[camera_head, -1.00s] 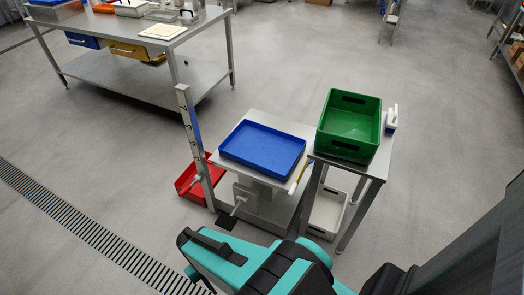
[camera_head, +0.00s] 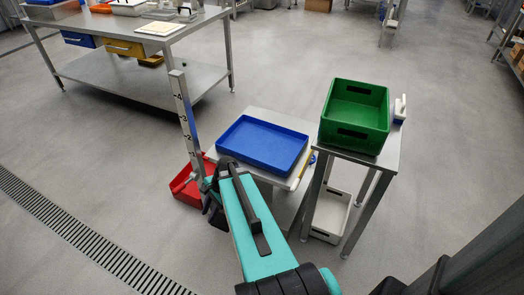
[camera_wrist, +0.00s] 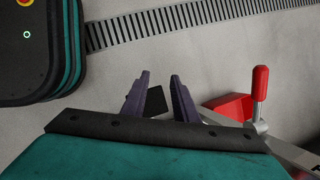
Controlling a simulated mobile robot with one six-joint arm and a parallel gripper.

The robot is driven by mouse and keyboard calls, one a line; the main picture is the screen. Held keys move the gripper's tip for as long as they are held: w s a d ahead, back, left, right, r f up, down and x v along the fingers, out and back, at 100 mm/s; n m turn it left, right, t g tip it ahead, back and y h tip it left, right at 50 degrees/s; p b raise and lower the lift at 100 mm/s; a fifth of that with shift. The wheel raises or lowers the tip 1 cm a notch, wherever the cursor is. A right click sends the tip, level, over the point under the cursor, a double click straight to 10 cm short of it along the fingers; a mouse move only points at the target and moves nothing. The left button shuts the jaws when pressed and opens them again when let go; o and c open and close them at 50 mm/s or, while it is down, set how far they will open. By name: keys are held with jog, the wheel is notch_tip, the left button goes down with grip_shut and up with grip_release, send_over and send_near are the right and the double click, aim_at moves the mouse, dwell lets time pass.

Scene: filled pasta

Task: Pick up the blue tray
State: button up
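The blue tray (camera_head: 262,145) is a shallow, rectangular, empty tray. In the head view it lies on the top of a low metal stand (camera_head: 292,183) with a scale-marked upright post (camera_head: 185,118) at its left. My gripper (camera_wrist: 158,82) is open in the wrist view, its two dark fingers apart with nothing held between them. In the head view my arm reaches toward the stand's front left, and the gripper is near the foot of the post, below and left of the tray. The tray does not show in the wrist view.
A green crate (camera_head: 354,118) stands on a metal table (camera_head: 392,150) right of the tray. A white bin (camera_head: 333,212) is beneath that table. A red-handled lever (camera_wrist: 260,84) is right of my fingers. Floor at left is clear.

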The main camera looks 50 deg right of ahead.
jog(key=d+r+m+t+b, duration=0.2)
jog(key=d+r+m, duration=0.2)
jog(key=d, duration=0.4)
jog(key=d+r+m+t+h+b, duration=0.1)
jog(key=d+r+m+t+b, duration=0.1)
jog(key=d, duration=0.6)
jog(key=d+r+m+t+h+b, duration=0.1)
jog(key=d+r+m+t+b, duration=0.1)
jog(key=d+r+m+b, duration=0.2)
jog(key=shift+s+d+r+m, duration=0.1)
jog(key=shift+d+r+m, duration=0.3)
jog(key=shift+d, duration=0.3)
jog(key=shift+s+d+r+m, duration=0.1)
jog(key=shift+d+r+m, duration=0.3)
jog(key=shift+d, duration=0.35)
jog(key=shift+d+r+m, duration=0.25)
jog(key=shift+d+m, duration=0.25)
jog(key=shift+d, duration=0.2)
jog(key=s+d, duration=0.1)
jog(key=s+d+r+m+b, duration=0.1)
jog(key=d, duration=0.1)
jog(key=shift+r+t+h, duration=0.1)
jog(key=shift+t+h, duration=0.2)
jog(key=shift+t, duration=0.1)
jog(key=shift+s+d, duration=0.2)
jog(key=shift+d, duration=0.05)
jog(key=shift+b+x, duration=0.3)
jog(key=shift+x, duration=0.85)
jog(key=shift+w, duration=0.1)
